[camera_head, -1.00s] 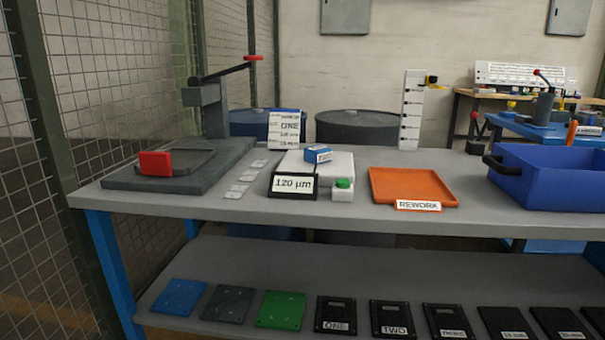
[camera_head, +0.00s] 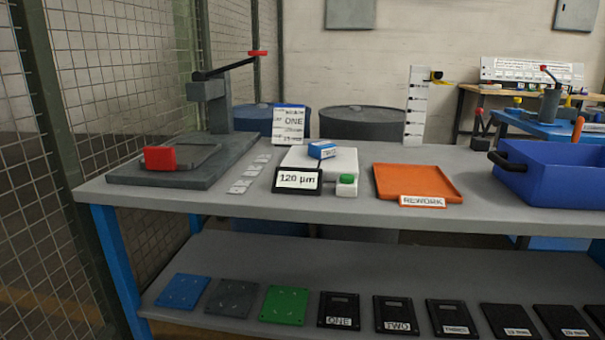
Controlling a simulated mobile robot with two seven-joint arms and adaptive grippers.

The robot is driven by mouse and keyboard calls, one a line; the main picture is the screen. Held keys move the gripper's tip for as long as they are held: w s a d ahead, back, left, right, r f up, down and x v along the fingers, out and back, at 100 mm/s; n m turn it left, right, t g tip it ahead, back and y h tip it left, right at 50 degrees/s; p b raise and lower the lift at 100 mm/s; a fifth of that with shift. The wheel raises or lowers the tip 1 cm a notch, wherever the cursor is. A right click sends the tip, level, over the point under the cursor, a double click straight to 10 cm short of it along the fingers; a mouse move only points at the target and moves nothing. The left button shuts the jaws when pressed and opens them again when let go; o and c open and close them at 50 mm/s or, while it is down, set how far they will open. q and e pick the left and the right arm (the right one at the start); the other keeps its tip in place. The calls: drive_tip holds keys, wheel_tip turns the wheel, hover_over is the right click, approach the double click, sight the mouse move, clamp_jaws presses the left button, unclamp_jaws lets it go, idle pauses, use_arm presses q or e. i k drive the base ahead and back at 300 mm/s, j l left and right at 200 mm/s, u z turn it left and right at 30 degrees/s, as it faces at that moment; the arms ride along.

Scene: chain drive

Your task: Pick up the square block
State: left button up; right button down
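A small blue block (camera_head: 322,150) with a white label sits on top of a white device (camera_head: 341,164) on the grey workbench. I cannot tell whether it is the square block of the task. A red block-shaped piece (camera_head: 160,158) stands at the front left of a dark press (camera_head: 203,158); it looks like part of that press. Neither of my grippers shows in the head view.
An orange REWORK tray (camera_head: 441,181) and a blue bin (camera_head: 560,187) stand to the right on the workbench (camera_head: 350,209). A 120 µm display (camera_head: 298,181) stands in front of the white device. Flat plates and black labelled pieces lie on the lower shelf (camera_head: 300,262). Wire fencing borders the left.

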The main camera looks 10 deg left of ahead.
sight(320, 150)
drive_tip(key=i+j+z, duration=0.15)
drive_tip(key=z, duration=0.85)
drive_tip(key=i+j+z, duration=0.2)
drive_tip(key=j, duration=0.15)
drive_tip(key=i+j+z, duration=0.1)
drive_tip(key=j+z, duration=0.35)
drive_tip(key=j, duration=0.25)
drive_tip(key=i+j, duration=0.05)
